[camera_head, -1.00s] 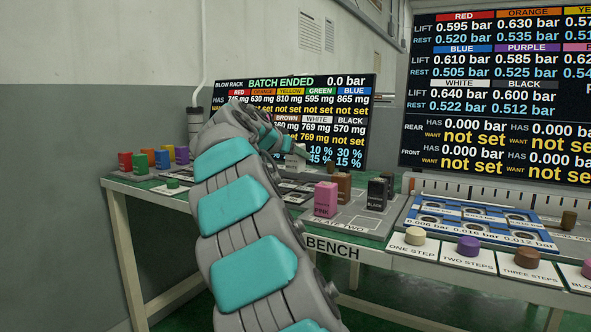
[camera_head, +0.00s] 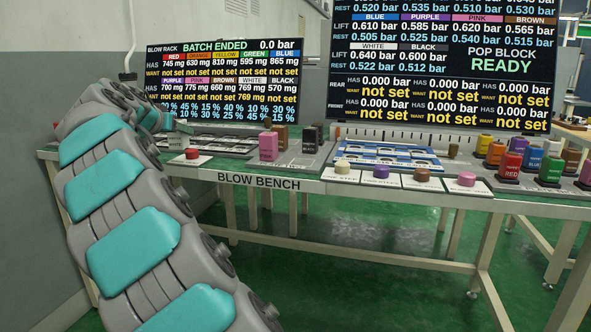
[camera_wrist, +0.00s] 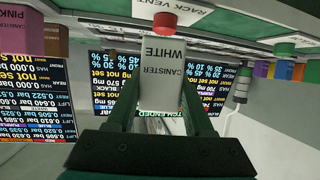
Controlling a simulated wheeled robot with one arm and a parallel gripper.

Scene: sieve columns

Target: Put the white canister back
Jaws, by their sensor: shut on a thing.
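The white canister (camera_wrist: 162,75), a pale block labelled CANISTER WHITE, is between the two fingers of my gripper (camera_wrist: 160,92) in the wrist view. The gripper is shut on it. The label reads upside down in that view. In the head view the canister (camera_head: 183,127) is a small pale shape at the end of my arm, above the left part of the blow bench (camera_head: 258,181). My gripper is mostly hidden there behind my own arm. Pink (camera_head: 268,147), brown (camera_head: 281,133) and black (camera_head: 312,139) canisters stand on the bench to its right.
A red button (camera_head: 192,154) is just below the canister, labelled RACK VENT in the wrist view. The blow rack screen (camera_head: 222,85) stands behind. A blue-and-white plate (camera_head: 388,156) and several coloured buttons lie right of centre. Coloured canisters crowd the far right.

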